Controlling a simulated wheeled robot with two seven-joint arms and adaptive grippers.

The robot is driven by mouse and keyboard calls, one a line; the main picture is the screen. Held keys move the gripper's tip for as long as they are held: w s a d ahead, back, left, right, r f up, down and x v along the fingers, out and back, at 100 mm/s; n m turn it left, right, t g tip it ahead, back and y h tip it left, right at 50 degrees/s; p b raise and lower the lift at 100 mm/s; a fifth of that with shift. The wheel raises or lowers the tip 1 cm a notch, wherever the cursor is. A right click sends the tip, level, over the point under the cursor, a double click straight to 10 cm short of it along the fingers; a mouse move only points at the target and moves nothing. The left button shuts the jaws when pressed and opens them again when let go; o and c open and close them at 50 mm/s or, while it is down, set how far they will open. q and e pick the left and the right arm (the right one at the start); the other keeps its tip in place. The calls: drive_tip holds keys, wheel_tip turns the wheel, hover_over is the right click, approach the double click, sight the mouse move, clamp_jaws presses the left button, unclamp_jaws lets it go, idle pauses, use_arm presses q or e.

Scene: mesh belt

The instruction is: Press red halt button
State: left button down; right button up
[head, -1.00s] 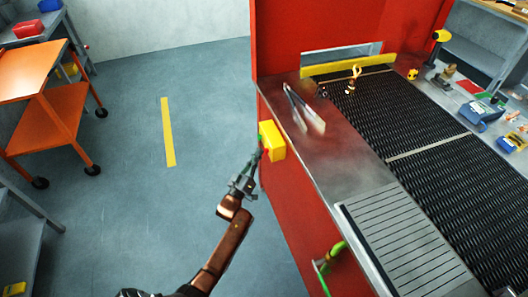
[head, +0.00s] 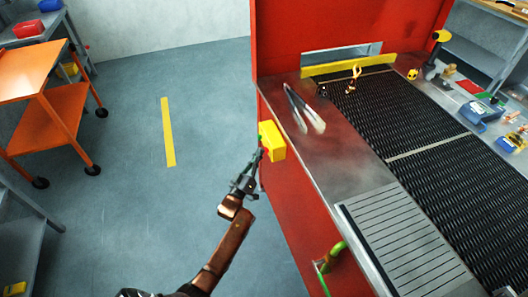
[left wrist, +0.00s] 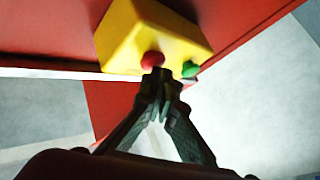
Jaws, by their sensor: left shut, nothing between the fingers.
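A yellow button box (head: 273,141) is fixed to the side of the red machine, and it also shows in the left wrist view (left wrist: 150,35). A red button (left wrist: 152,60) and a green button (left wrist: 190,69) stick out of its face. My left gripper (head: 259,154) is shut and empty, with its fingertips (left wrist: 158,77) at the red button. In the left wrist view the tips overlap the button's lower edge; I cannot tell whether the button is pushed in. The right gripper is not in view.
The machine has a metal ledge (head: 338,160) with tongs (head: 300,107) on it, beside a dark mesh belt (head: 415,125). A green-handled pipe (head: 331,256) sticks out low on the machine's side. An orange cart (head: 50,115) stands at left; the floor between is clear.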

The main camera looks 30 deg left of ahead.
use_arm(q)
drive_tip(key=shift+s+a, duration=0.5)
drive_tip(key=shift+s, duration=0.1)
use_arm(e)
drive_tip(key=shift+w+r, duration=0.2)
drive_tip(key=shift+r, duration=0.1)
use_arm(q)
drive_tip(key=shift+p, duration=0.3)
